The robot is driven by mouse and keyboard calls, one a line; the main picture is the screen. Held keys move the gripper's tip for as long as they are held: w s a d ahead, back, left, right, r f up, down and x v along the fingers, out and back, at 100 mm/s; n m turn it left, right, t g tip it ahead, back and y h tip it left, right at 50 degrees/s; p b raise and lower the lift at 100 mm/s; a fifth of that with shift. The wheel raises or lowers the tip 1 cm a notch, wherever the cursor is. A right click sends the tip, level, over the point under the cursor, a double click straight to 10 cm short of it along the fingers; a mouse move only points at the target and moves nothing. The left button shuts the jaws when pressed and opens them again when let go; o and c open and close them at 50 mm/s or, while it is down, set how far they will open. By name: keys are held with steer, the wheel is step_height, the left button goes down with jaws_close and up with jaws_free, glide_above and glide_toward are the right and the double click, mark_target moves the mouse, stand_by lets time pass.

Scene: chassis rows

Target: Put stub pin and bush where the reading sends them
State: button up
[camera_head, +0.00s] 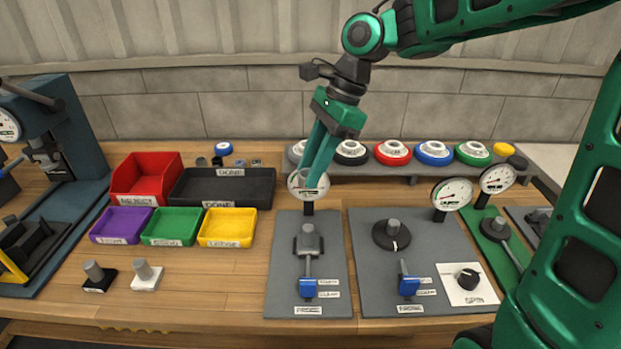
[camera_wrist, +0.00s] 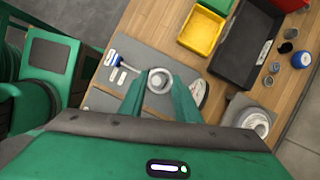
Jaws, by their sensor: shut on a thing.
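My gripper (camera_head: 311,186) points down at the far end of the left grey fixture plate (camera_head: 280,275). In the wrist view its fingertips (camera_wrist: 159,88) close around a round pale metal part (camera_wrist: 158,78). I cannot tell whether it is the stub pin or the bush, and the head view hides it. The fixture's grey post (camera_head: 307,231) stands in its holder, with a blue-handled lever (camera_head: 307,288) in front. My finger partly covers the dial gauge (camera_head: 297,184) behind it; its reading is unclear. Grey cylinders stand on a black base (camera_head: 93,270) and a white base (camera_head: 145,271).
A red REJECT bin (camera_head: 146,172) and black DONE tray (camera_head: 222,187) stand behind purple (camera_head: 120,226), green (camera_head: 172,226) and yellow (camera_head: 227,228) trays. Right stand a second gauge fixture (camera_head: 391,234) and SPIN knob (camera_head: 467,278). Coloured round pieces line the back shelf (camera_head: 430,163).

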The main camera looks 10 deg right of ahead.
steer(key=shift+r, duration=0.15)
step_height(320, 180, up, 6)
stand_by(1.3)
stand_by(0.4)
